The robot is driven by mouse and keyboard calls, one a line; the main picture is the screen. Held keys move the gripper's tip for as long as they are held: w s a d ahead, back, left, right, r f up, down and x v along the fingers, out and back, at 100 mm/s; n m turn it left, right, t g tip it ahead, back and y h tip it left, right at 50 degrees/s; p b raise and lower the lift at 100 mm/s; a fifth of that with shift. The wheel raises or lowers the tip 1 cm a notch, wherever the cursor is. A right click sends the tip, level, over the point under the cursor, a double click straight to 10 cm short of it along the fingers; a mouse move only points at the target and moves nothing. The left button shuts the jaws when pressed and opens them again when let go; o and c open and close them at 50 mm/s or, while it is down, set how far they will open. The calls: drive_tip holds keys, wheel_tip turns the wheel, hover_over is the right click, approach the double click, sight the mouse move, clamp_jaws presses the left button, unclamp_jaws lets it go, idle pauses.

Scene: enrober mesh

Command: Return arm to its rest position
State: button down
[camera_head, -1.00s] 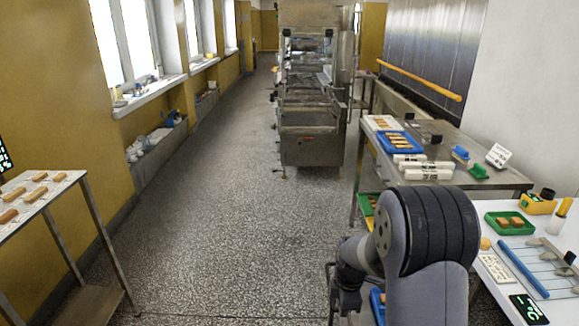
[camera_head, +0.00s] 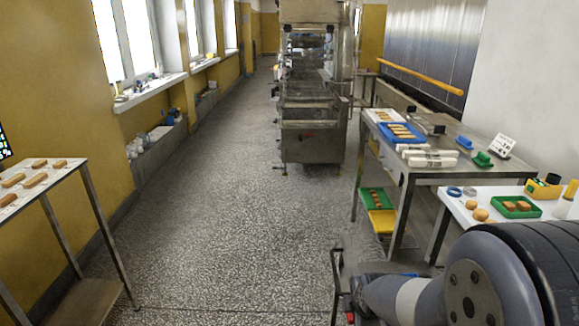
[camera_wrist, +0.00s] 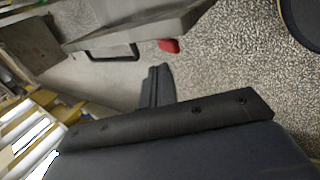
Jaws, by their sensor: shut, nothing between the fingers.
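My arm (camera_head: 480,290) is folded low across the bottom right corner of the head view, with its dark joint close to the camera. My gripper (camera_wrist: 157,85) shows in the wrist view as dark fingers closed together, with nothing between them. It hangs over the speckled floor and a grey surface and appears to touch nothing. The gripper does not show in the head view, where the arm's end is out of sight.
A steel table (camera_head: 405,170) with trays and white bars stands to the right. A white table (camera_head: 455,208) holds a green tray (camera_head: 517,207). A rack (camera_head: 75,164) with bars stands at left. The aisle floor (camera_head: 235,220) is clear up to the steel machine (camera_head: 312,140).

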drive_tip(key=shift+v, duration=1.5)
